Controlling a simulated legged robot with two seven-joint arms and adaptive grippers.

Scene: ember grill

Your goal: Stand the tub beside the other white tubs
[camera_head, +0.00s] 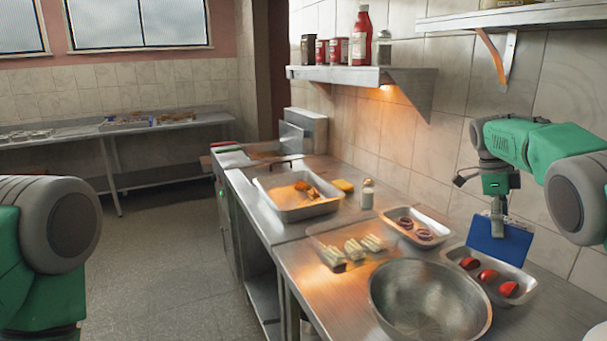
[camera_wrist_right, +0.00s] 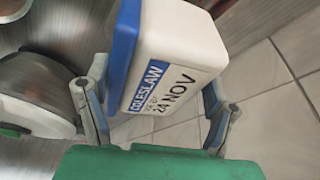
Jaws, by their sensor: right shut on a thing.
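My right gripper (camera_head: 498,208) is shut on the tub (camera_head: 500,243), holding it above the back right of the steel counter, near the tiled wall. In the head view mainly the blue lid shows, turned toward the camera, so the tub is tipped on its side. In the right wrist view the white tub (camera_wrist_right: 185,45) sits between my two fingers, with a blue lid and a label reading COLESLAW and 24 NOV. A white thing (camera_head: 598,333) is cut off at the head view's lower right corner; I cannot tell whether it is a tub. My left gripper is out of view.
A large steel bowl (camera_head: 430,300) stands at the counter's front. A tray with tomatoes (camera_head: 488,274) lies just below the held tub. A wall shelf (camera_head: 370,75) holds sauce bottles and jars.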

